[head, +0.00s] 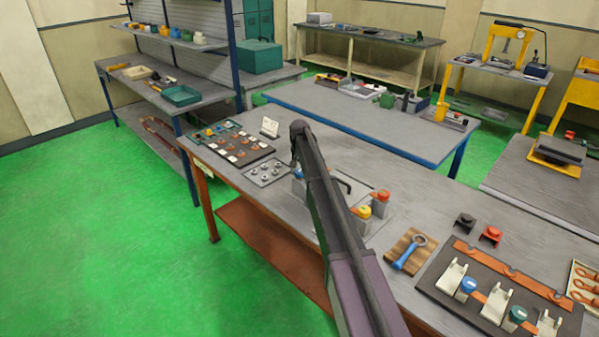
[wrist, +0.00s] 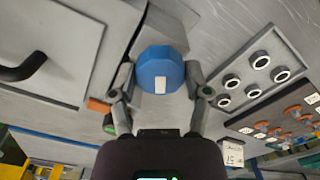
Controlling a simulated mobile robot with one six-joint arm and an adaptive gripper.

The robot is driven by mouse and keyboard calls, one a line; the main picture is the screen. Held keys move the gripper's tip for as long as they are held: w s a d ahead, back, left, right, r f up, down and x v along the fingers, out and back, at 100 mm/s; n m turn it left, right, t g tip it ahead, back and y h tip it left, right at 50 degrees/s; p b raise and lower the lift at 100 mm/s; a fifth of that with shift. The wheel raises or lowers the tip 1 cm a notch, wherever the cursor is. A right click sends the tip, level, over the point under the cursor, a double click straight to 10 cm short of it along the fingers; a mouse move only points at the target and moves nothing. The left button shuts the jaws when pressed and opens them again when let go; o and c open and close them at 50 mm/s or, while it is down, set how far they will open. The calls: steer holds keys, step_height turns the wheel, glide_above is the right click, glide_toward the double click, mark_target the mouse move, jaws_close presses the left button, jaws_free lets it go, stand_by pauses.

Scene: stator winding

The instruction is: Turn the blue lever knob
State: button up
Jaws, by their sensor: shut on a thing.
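The blue lever knob (wrist: 161,68) is faceted with a small white mark on its face. It sits between my fingers in the wrist view. My gripper (wrist: 161,78) is shut on it, one finger on each side. In the head view my arm reaches across the workbench and hides most of the gripper (head: 296,165). Only a bit of the blue knob (head: 298,174) shows there, beside the arm. How far the knob is turned is hard to tell.
A yellow knob (head: 362,211) and a red knob (head: 380,195) stand on grey blocks to the right of my arm. A black handle (wrist: 22,68) is left of the knob. A plate with several metal rings (head: 267,172) lies to its left in the head view.

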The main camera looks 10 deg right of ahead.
steer(key=n, duration=0.5)
steer(key=shift+s+a+n, duration=0.1)
steer(key=shift+n, duration=0.2)
steer(key=n, duration=0.5)
stand_by(0.4)
steer(key=o, duration=1.1)
steer(key=shift+f, duration=0.1)
steer(key=shift+m, duration=0.4)
